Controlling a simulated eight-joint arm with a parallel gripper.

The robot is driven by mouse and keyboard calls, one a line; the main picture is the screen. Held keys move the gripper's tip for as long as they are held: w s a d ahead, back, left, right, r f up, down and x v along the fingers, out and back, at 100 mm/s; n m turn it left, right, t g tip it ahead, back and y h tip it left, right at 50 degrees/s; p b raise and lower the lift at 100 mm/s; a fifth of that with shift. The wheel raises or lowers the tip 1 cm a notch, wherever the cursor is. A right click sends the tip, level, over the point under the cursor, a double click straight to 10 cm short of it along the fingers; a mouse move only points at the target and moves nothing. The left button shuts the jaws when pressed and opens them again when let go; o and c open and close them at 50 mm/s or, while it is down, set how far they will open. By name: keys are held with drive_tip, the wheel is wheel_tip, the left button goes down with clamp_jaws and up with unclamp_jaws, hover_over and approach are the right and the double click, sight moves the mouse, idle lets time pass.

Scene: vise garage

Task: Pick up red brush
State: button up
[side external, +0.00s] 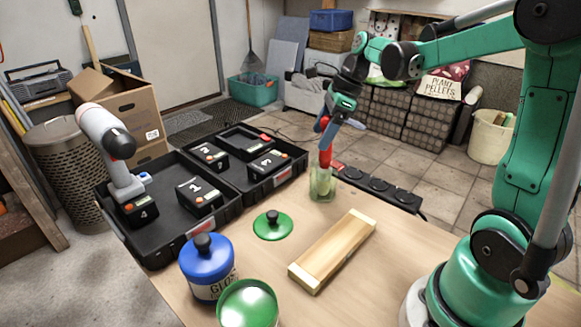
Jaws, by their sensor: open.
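The red brush (326,152) stands upright in a small greenish glass jar (322,187) on the wooden table (385,265). Its lower end shows dimly through the glass. My gripper (334,124) is at the upper part of the red brush, pointing down, with its fingers open. One finger shows left of the brush and another to its right. I cannot tell from this one view whether the fingers touch the brush or are only beside it.
Right of the jar lies a black power strip (378,186). An open black case (170,245) with numbered batteries and a drill (112,150) fills the left.

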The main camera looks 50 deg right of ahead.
clamp_jaws()
drive_tip(key=shift+r, duration=0.1)
